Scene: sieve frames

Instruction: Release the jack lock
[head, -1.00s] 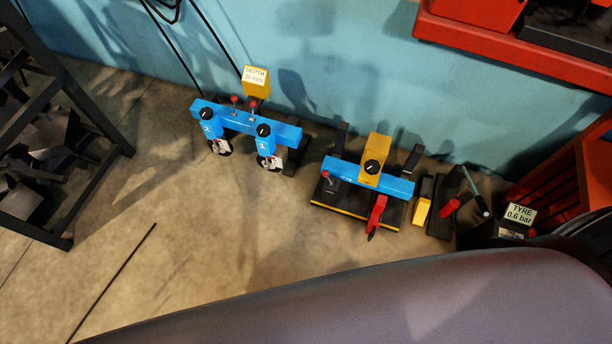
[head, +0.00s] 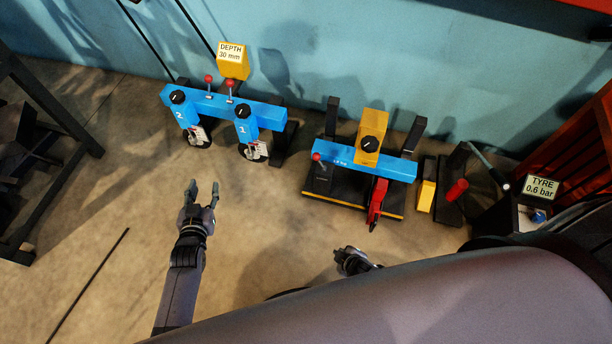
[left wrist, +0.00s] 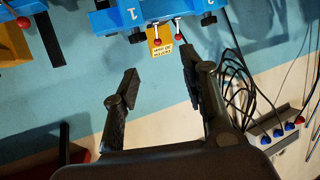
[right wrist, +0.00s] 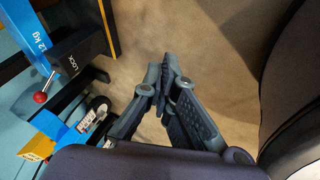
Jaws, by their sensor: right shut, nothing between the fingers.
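A lock lever with a red ball (head: 317,157) stands at the left end of the middle unit's blue beam (head: 375,163). In the right wrist view the red ball (right wrist: 40,97) is at the left, beside a black block marked LOCK (right wrist: 82,58). A red handle (head: 376,203) hangs at this unit's front. My right gripper (head: 352,260) is shut and empty, in front of the unit and apart from the lever; its closed fingers also show in the right wrist view (right wrist: 160,80). My left gripper (head: 205,190) is open and empty over the floor, in front of the left unit.
The left blue unit (head: 265,115) has two red-ball levers, numbered posts and a yellow DEPTH 30 mm sign (head: 232,60). A dark rack (head: 50,120) is at left.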

